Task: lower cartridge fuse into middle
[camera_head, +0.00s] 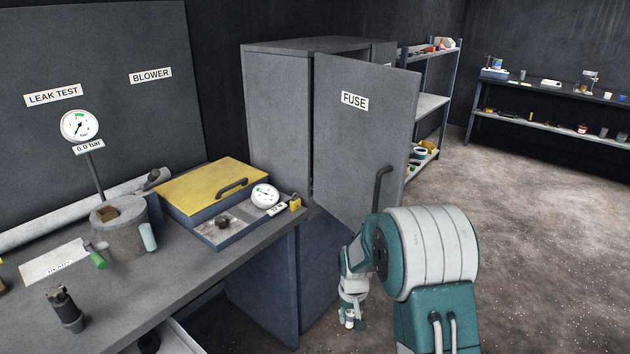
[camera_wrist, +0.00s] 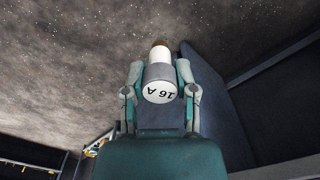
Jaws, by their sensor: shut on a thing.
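My gripper (camera_wrist: 160,90) is shut on a cartridge fuse (camera_wrist: 160,72) in the wrist view. The fuse has a grey end marked "16 A", a white body and a brownish far tip. In the head view my gripper (camera_head: 351,308) hangs low beside the cabinet, and a small white piece of the fuse shows at it. A grey cabinet (camera_head: 278,100) has its door (camera_head: 365,145) labelled "FUSE" swung open. The door hides the inside of the cabinet, and no fuse holder can be made out.
A workbench (camera_head: 215,270) at left carries a yellow-lidded box (camera_head: 205,185), a gauge (camera_head: 265,196) and a grey cylinder (camera_head: 120,235). Shelves (camera_head: 430,105) stand behind the door, and a long rack (camera_head: 550,95) is at the back right. The floor (camera_head: 540,230) at right is clear.

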